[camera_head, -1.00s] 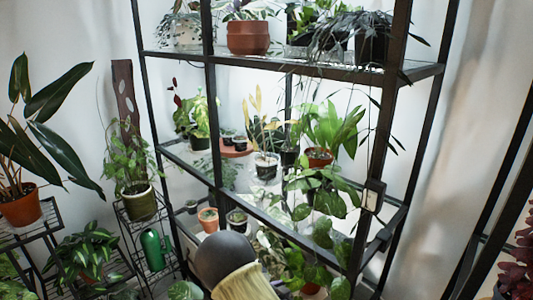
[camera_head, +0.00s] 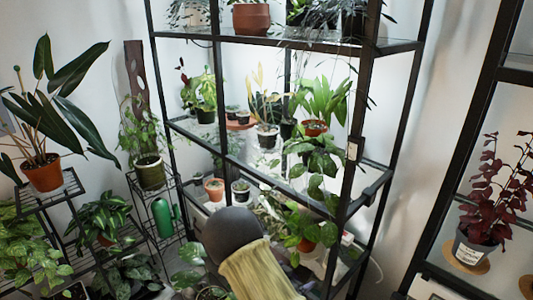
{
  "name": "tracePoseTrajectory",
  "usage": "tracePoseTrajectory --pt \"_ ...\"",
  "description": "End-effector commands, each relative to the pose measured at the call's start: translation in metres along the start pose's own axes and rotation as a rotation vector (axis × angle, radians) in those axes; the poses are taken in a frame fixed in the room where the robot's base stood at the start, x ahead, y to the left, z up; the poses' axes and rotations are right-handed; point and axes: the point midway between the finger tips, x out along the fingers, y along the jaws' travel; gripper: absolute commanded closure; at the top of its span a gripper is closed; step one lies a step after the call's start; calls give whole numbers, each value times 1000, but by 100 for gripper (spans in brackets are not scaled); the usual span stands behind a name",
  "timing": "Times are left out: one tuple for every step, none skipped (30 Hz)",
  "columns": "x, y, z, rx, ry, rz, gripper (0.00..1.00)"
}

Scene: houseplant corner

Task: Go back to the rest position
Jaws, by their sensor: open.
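My gripper is not in view. A dark rounded part of my arm with a yellowish sleeve reaches up into the bottom middle of the head view. It hides part of the lower shelf area behind it. The black metal shelf rack (camera_head: 290,42) stands upright in front of me, with potted plants on its glass shelves.
A red-leaved plant (camera_head: 492,195) stands on another black rack at the right. Bare wall shows between the racks.

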Motion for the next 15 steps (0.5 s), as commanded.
tracePoseTrajectory --pt "0 0 -2 2 -17 -7 0" --pt "-1 0 -3 1 -28 -12 0" --pt "-2 0 -4 -1 -41 -19 0" --pt "-3 0 -5 -2 -53 -26 0" --pt "-4 -1 -6 -2 -66 -32 0" --pt "-5 -1 -8 -4 -81 -41 0" --pt "-6 -1 -10 -3 -96 -49 0" --pt "-7 -1 -11 -5 -110 -56 0" --pt "-9 -1 -13 -7 -131 -67 0" --pt "-10 -1 -15 -9 -146 -77 0" --pt "-11 -1 -16 -10 -163 -85 0" --pt "-14 -1 -19 -14 -185 -100 0" --pt "-16 0 -21 -16 -204 -109 0" --pt "-18 1 -24 -19 -223 -121 0" --pt "-22 2 -27 -24 -250 -139 0"
